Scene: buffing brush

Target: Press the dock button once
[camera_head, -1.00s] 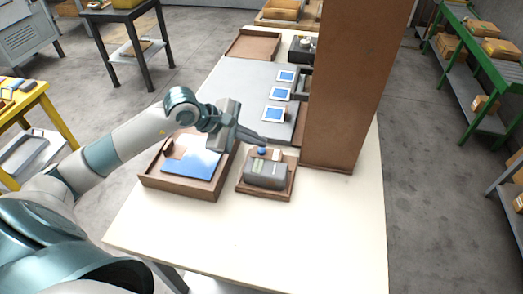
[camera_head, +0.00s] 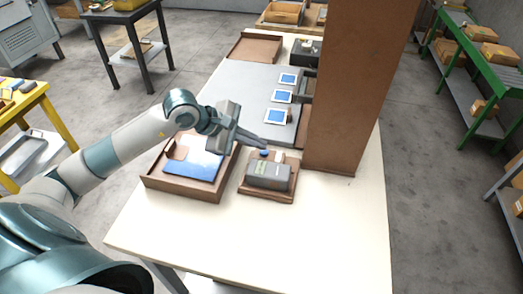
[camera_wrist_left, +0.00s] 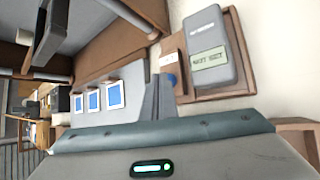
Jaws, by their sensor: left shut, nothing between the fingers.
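The dock (camera_head: 282,191) is a brown wooden tray on the near part of the table, holding a grey device (camera_head: 268,176) with a small display. The blue round dock button (camera_head: 264,153) sits at its far edge; it also shows in the left wrist view (camera_wrist_left: 171,80), beside the fingertips. My left gripper (camera_head: 265,144) is shut and empty, its fingertips just above and behind the button in the head view. I cannot tell whether they touch it. My right gripper is not in view.
A wooden tray with a blue panel (camera_head: 193,166) stands left of the dock. A tall brown panel (camera_head: 350,90) rises to the right. Several blue-and-white tiles (camera_head: 278,116) lie on a grey mat (camera_head: 238,88) behind. The table front (camera_head: 260,240) is clear.

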